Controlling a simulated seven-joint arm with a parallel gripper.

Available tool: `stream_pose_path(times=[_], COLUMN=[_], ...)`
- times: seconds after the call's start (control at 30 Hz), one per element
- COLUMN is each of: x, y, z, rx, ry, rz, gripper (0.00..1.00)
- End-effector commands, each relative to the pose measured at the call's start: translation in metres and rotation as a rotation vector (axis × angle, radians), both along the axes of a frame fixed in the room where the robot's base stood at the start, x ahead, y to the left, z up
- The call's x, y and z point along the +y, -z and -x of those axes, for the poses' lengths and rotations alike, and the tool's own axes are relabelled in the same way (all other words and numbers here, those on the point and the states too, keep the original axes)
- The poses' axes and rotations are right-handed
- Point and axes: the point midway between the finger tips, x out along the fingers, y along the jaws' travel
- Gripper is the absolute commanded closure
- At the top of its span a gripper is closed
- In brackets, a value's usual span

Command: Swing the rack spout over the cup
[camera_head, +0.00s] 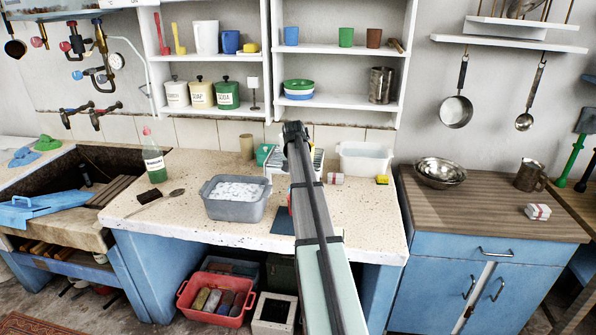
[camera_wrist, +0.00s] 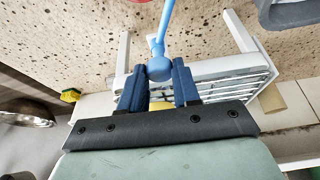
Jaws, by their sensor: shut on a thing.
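My gripper (camera_wrist: 159,88) has two dark blue fingers, shut on the ball end of a light blue rod, which looks like the spout (camera_wrist: 166,25). The rod runs up from the fingers in the wrist view. The white slatted rack (camera_wrist: 222,80) stands behind and beside the fingers. In the head view my arm covers most of the rack (camera_head: 314,158) and hides the fingers and spout. I cannot tell which vessel is the cup; a beige cup (camera_head: 247,146) stands behind the rack's left side, and a small red thing shows beside my arm, mostly hidden.
A grey tub (camera_head: 236,207) of white foam stands left of my arm. A green bottle (camera_head: 154,158) stands far left. The counter's right front is clear.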

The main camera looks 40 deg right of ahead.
Motion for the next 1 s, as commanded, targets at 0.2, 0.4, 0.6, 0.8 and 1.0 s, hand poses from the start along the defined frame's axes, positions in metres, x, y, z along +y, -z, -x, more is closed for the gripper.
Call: stream_pose_path(times=[0.2,0.4,0.6,0.8,1.0], x=[-0.0015,-0.002,-0.0028,-0.0028,-0.0028], y=[-0.0002,-0.0002,-0.0002,-0.0002,-0.0002], z=[0.0017,0.0017,0.002,0.002,0.0019], rx=[0.0,0.001,0.0,0.001,0.001], ry=[-0.145,-0.279,-0.375,-0.426,-0.44], rz=[0.0,0.001,0.0,0.001,0.001], gripper=[0.99,0.99,0.99,0.99,0.99])
